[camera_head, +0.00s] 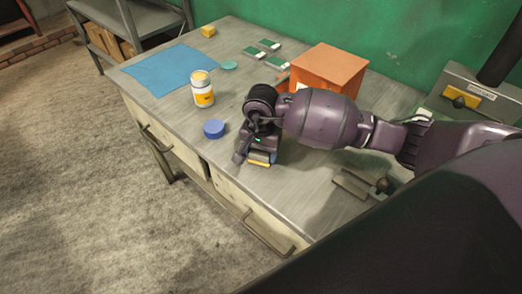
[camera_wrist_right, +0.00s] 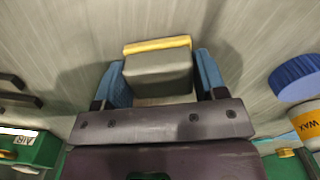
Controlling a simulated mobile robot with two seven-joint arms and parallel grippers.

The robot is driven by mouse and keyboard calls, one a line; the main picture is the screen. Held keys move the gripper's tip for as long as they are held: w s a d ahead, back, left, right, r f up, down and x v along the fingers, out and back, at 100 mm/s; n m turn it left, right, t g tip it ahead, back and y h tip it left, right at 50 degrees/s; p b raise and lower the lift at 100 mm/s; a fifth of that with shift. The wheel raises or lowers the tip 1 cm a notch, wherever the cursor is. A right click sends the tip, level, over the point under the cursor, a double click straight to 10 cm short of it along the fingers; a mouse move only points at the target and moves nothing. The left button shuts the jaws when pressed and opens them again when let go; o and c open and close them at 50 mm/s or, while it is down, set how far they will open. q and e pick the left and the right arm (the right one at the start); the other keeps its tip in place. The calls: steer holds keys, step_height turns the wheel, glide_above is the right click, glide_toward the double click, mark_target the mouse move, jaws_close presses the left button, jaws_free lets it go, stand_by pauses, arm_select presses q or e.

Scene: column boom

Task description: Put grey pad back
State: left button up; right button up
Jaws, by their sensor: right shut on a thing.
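The grey pad (camera_wrist_right: 158,75) has a yellow strip along one edge. In the right wrist view it sits between the two blue fingertips of my right gripper (camera_wrist_right: 161,82), which is shut on it. In the head view the right gripper (camera_head: 258,157) is low over the front of the workbench. Only the pad's yellow edge (camera_head: 260,163) and a little grey show there, and the hand hides the rest. I cannot tell whether the pad touches the bench top. My left gripper is not in view.
Behind are a blue cloth (camera_head: 165,68), several small green-and-white pieces (camera_head: 260,50) and an orange box (camera_head: 328,70). A metal bracket (camera_head: 355,184) lies right.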

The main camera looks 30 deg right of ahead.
steer(key=shift+f, duration=0.15)
steer(key=o, duration=0.9)
steer(key=shift+c, duration=0.2)
step_height(320, 180, up, 12)
steer(key=shift+r, duration=0.2)
steer(key=shift+s+f, duration=0.1)
